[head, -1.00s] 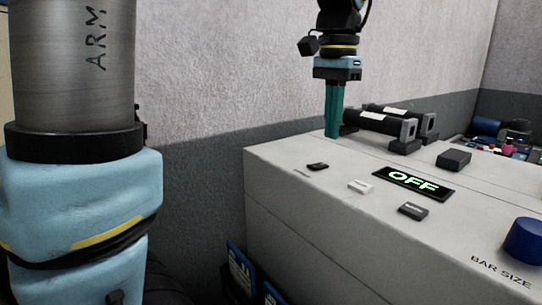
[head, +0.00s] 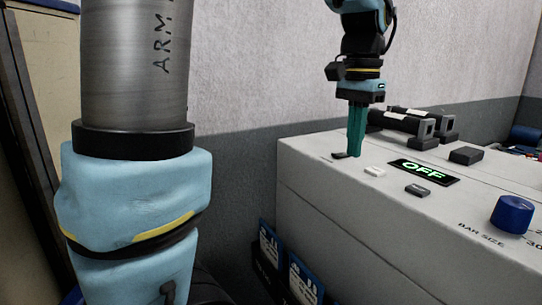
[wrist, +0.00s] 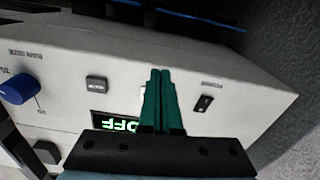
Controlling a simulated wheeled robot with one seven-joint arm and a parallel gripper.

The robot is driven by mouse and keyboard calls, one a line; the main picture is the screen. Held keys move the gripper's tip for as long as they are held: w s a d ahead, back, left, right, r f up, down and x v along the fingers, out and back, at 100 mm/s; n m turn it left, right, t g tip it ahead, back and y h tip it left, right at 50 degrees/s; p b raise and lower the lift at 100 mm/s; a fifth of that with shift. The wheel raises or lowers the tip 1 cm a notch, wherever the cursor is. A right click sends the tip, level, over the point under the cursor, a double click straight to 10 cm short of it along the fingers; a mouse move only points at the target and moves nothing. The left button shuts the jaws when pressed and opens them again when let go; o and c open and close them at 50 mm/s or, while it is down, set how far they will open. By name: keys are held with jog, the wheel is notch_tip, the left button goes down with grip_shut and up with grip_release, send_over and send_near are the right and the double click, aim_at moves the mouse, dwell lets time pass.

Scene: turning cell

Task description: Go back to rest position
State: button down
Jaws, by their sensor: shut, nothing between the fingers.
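My gripper (head: 355,154) points down over the top of the pale machine (head: 330,190), with its green fingers together and nothing between them. It also shows in the wrist view (wrist: 160,74). In the head view the fingertips are beside a small dark switch (head: 340,155), between it and a white button (head: 375,172). I cannot tell whether the tips touch the machine top. In the wrist view the dark switch (wrist: 203,103) is clear to the right of the fingers. The display (head: 423,171) reads OFF in green.
A dark button (head: 418,190) and a blue BAR SIZE knob (head: 512,214) stand on the machine top. Two dark cylinders (head: 400,121) on blocks and a dark box (head: 466,155) lie behind. A grey wall (head: 260,60) is close behind.

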jog(key=a+f+n, duration=0.5)
jog(key=a+f, duration=0.4)
jog(key=a, duration=0.2)
jog(key=a+f+n+t, duration=0.1)
jog(key=a+f+n, duration=0.3)
jog(key=a+f, duration=0.5)
jog(key=a, duration=0.3)
jog(key=shift+s+f+n, duration=0.15)
jog(key=shift+s+n, duration=0.05)
jog(key=shift+n, duration=0.2)
